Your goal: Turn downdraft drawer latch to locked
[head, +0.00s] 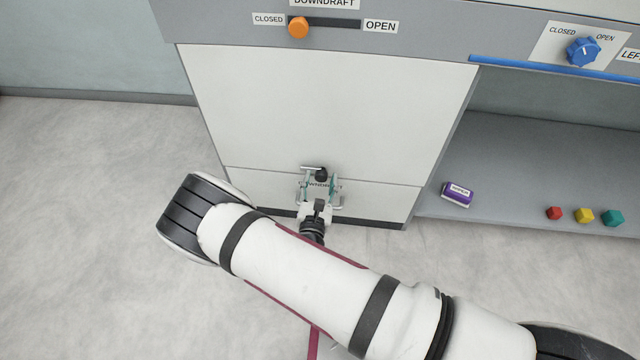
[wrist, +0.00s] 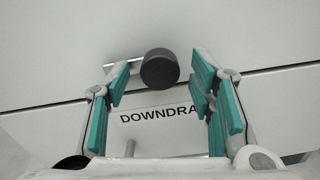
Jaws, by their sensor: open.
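The latch's round black knob (head: 321,174) is on the front of the downdraft drawer (head: 385,202), low on the white cabinet. In the wrist view the knob (wrist: 159,69) sits near the seam above the drawer front, with a thin metal bar (wrist: 122,66) just left of it. My gripper (head: 319,180) is open in front of the latch. In the wrist view its teal-padded fingers (wrist: 162,72) stand to either side of the knob with visible gaps. I cannot tell the depth between tips and knob. No lock marking is readable.
A "DOWNDRA..." label (wrist: 160,112) is below the knob, partly hidden. Above are an orange slider (head: 298,27) at CLOSED and a blue dial (head: 583,51). A purple box (head: 457,194) and small red (head: 554,213), yellow (head: 585,216) and teal (head: 613,218) pieces lie right. Left floor is clear.

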